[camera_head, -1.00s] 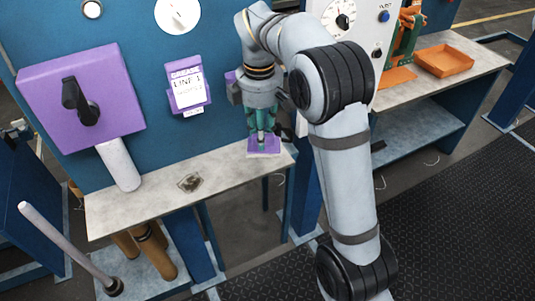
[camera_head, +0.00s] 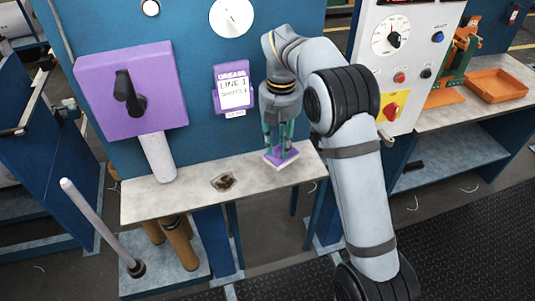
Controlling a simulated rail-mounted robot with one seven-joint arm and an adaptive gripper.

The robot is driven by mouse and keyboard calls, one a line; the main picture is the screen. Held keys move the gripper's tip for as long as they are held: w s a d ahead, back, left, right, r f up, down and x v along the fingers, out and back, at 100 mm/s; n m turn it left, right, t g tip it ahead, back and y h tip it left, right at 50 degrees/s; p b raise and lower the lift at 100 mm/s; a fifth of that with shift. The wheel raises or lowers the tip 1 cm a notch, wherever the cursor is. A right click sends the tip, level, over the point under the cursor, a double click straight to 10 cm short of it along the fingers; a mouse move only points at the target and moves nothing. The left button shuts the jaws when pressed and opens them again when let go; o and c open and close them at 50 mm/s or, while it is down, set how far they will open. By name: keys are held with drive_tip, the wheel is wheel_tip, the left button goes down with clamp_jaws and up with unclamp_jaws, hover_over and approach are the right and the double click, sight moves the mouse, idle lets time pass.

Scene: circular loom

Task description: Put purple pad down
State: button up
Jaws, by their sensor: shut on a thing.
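The purple pad (camera_head: 279,157) is a small square with a pale underside, at the right part of the narrow grey shelf (camera_head: 190,197). My gripper (camera_head: 280,150) points down with its green fingers at the pad and is shut on it. The pad is at or just above the shelf surface; I cannot tell whether it touches. Its middle is partly hidden by the fingers.
A purple box with a black handle (camera_head: 131,92) and a purple-framed sign (camera_head: 234,90) are on the blue panel behind. An orange tray (camera_head: 497,84) sits on the right bench. The shelf's left part is clear.

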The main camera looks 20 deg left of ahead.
drive_tip(key=a, duration=0.1)
drive_tip(key=f, duration=0.1)
drive_tip(key=a, duration=0.1)
drive_tip(key=shift+w+a+f+p, duration=0.2)
drive_tip(key=shift+w+a+p, duration=0.1)
drive_tip(key=shift+p, duration=0.05)
drive_tip(key=shift+a+f, duration=0.35)
drive_tip(key=shift+f, duration=2)
drive_tip(key=shift+f, duration=0.15)
drive_tip(key=o, duration=1)
drive_tip(key=shift+o, duration=0.2)
